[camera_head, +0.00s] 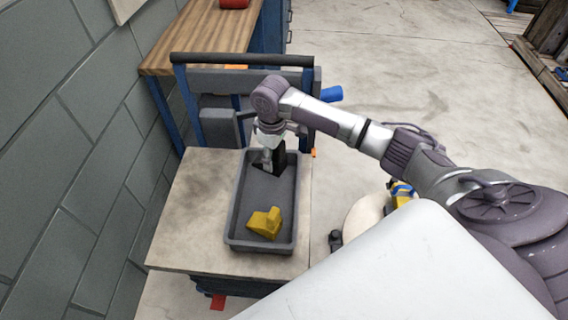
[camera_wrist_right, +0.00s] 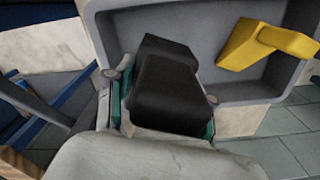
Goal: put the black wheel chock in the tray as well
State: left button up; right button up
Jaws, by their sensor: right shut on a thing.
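My right gripper (camera_head: 271,163) is shut on the black wheel chock (camera_head: 280,158), at the far end of the grey tray (camera_head: 234,205). In the right wrist view the chock (camera_wrist_right: 168,90) sits between the two fingers, in front of the tray's wall and floor. I cannot tell whether the chock touches the tray. A yellow chock (camera_head: 265,222) lies in the near half of the tray; it also shows in the right wrist view (camera_wrist_right: 262,45). My left gripper is not in view.
The tray stands on a pale-topped cart (camera_head: 195,205) with a black handle bar (camera_head: 240,59) at its far end. A wooden bench (camera_head: 200,40) stands behind, with a red object (camera_head: 234,3) on it. A grey block wall (camera_head: 70,130) is close on the left.

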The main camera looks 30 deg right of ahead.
notch_tip(320, 180, down, 4)
jog(key=shift+a+f, duration=0.1)
jog(key=shift+a, duration=0.05)
jog(key=shift+f+b, duration=0.4)
jog(key=shift+f, duration=1.6)
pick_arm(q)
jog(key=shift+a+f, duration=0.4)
pick_arm(e)
jog(key=o, duration=1.3)
jog(key=shift+f, duration=0.1)
pick_arm(q)
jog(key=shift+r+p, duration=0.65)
jog(key=shift+p, duration=0.05)
pick_arm(e)
notch_tip(320, 180, up, 12)
jog(key=shift+r, duration=0.2)
